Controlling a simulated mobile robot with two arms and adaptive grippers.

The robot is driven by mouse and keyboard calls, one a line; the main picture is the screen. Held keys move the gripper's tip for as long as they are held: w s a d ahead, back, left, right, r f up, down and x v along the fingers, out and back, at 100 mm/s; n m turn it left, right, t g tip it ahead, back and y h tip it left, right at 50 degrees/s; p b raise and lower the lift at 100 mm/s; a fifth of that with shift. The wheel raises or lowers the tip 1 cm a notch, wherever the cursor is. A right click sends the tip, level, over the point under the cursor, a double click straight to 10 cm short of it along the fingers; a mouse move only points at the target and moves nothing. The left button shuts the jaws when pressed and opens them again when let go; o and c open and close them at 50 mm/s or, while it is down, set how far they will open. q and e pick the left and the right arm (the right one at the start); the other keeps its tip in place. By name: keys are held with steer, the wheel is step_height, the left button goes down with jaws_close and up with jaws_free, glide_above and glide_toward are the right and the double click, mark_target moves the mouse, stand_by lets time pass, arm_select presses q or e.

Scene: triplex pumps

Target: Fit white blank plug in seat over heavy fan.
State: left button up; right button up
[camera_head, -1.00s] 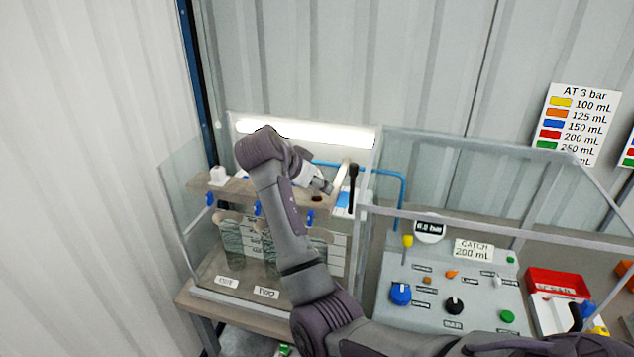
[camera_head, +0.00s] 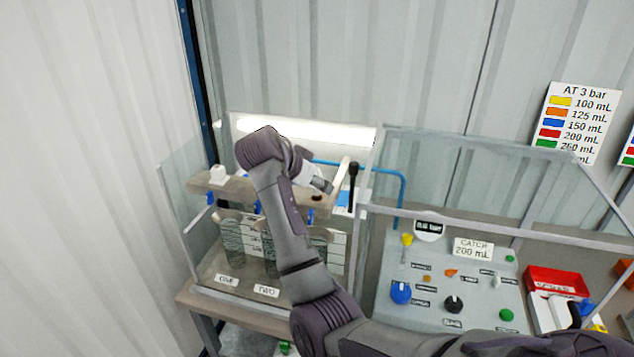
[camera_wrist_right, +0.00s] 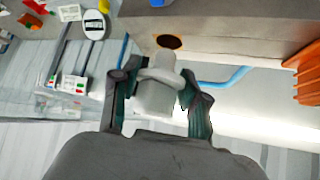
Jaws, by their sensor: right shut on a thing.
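A white blank plug (camera_wrist_right: 158,92) is held between the fingers of my right gripper (camera_wrist_right: 160,80). In the head view the right gripper (camera_head: 325,186) is over the right part of the beige ledge inside the left clear booth. A round dark seat (camera_wrist_right: 170,41) with a brown rim is just beyond the plug in the wrist view; plug and seat look apart. The seat also shows as a dark spot (camera_head: 317,198) in the head view. Spray fans hang below the ledge, the left one (camera_head: 231,238) in plain sight, the right one partly behind my arm. My left gripper is not in view.
A white fitting (camera_head: 217,175) stands on the ledge's left end. Clear booth walls enclose the ledge. A black-topped lever (camera_head: 353,185) and a blue pipe (camera_head: 402,195) are close right of the gripper. A control panel (camera_head: 455,290) and red bin (camera_head: 557,283) are farther right.

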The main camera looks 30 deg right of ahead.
steer(key=shift+f+b, duration=0.45)
steer(key=shift+f, duration=0.5)
steer(key=o, duration=1.2)
steer(key=shift+f, duration=0.1)
steer(key=v, duration=1.2)
steer(key=shift+w+a, duration=0.1)
